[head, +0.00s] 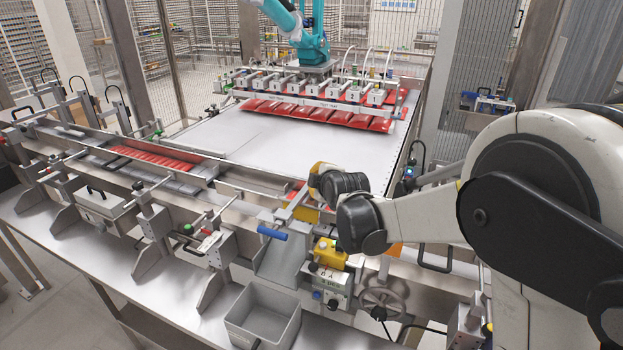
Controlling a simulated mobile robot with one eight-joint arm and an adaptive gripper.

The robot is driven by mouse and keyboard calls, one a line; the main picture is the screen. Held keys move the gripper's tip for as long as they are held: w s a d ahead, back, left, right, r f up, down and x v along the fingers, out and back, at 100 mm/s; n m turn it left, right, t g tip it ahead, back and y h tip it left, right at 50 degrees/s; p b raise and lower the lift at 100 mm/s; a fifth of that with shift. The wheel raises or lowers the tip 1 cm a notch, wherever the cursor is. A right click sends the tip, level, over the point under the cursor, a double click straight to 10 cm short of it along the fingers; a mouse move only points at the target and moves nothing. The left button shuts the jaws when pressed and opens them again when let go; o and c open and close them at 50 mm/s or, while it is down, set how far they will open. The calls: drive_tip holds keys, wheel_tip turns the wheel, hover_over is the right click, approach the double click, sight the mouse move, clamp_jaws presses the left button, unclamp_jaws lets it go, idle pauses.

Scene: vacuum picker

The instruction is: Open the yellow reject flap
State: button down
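A small yellow panel (307,214), which looks like the reject flap, shows at the conveyor's near side, just below and left of my wrist. It is partly hidden, and I cannot tell whether it is open or shut. A lever with a blue grip (272,232) sticks out to its left. A grey metal chute (280,262) slopes down below it toward an open grey bin (262,316). My arm reaches in from the right, and its dark end (340,184) is above and right of the panel. My fingers cannot be made out.
Steel brackets and clamps line the conveyor edge. A vacuum picker bar (312,91) hangs over red packs (325,113) at the back. The white table (260,145) is clear.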

drive_tip(key=w+g+p, duration=0.1)
drive_tip(key=w+d+m+g+p, duration=0.1)
drive_tip(key=shift+w+g, duration=0.3)
drive_tip(key=shift+w, duration=0.1)
drive_tip(key=w+d+f+m+g+y+p, duration=0.2)
drive_tip(key=w+f+g, duration=0.4)
drive_tip(key=g, duration=0.1)
drive_tip(key=shift+d+m+p, duration=0.15)
drive_tip(key=shift+m+p, duration=0.2)
drive_tip(key=shift+m, duration=0.05)
drive_tip(key=shift+w+f, duration=0.25)
drive_tip(key=shift+f, duration=0.05)
